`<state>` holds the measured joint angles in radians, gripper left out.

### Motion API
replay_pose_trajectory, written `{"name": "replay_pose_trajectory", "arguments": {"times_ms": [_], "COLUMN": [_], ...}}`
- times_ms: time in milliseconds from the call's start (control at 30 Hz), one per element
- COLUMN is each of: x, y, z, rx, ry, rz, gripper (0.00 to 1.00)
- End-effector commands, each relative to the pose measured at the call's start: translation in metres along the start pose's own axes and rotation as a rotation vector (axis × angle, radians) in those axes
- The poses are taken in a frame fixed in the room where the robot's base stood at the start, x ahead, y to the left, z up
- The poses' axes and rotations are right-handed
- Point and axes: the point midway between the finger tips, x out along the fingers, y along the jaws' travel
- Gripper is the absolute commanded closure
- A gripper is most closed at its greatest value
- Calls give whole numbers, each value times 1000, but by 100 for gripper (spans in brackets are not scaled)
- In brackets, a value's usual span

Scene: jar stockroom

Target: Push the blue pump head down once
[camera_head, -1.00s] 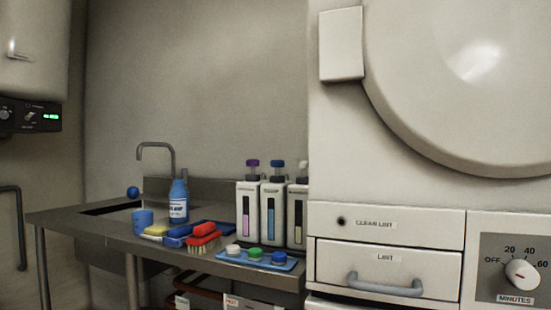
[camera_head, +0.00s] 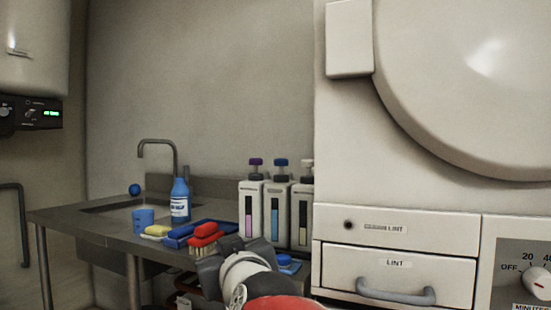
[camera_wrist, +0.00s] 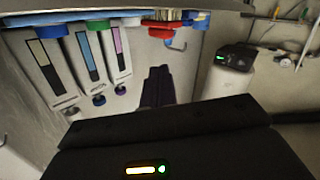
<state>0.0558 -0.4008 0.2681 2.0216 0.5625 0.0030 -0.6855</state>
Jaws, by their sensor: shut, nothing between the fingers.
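The blue pump head (camera_head: 281,163) tops the middle of three white dispensers at the back of the counter. In the wrist view, where the scene appears upside down, it shows as a blue cap (camera_wrist: 98,99) on the middle bottle (camera_wrist: 90,57). A purple pump head (camera_head: 256,163) is to its left and a whitish one (camera_head: 306,164) to its right. My gripper (camera_head: 232,248) is in front of and below the dispensers, apart from the pump head. Its dark fingers (camera_wrist: 158,86) are together and empty in the wrist view. Their tips are not clear in the head view.
The counter (camera_head: 105,229) also holds a blue spray-type bottle (camera_head: 180,201), a blue cup (camera_head: 144,219), a sponge and brushes (camera_head: 205,236). My arm partly hides a blue tray with caps (camera_head: 290,267). A large white dryer (camera_head: 400,235) stands close on the right. Space above the dispensers is clear.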

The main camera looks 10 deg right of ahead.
Motion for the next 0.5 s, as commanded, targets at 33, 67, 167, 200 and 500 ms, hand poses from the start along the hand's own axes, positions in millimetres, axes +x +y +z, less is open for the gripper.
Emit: {"name": "replay_pose_trajectory", "arguments": {"times_ms": [33, 67, 167, 200, 500], "x": [19, 27, 42, 45, 47], "y": [6, 11, 35, 48, 110], "z": [-42, -64, -121, -134, -148], "rx": [-11, -18, -11, 1, 93], "ry": [119, 185, 340, 373, 311], "rz": [60, 108, 298, 381, 806], "gripper": [100, 100, 100, 100, 100]}}
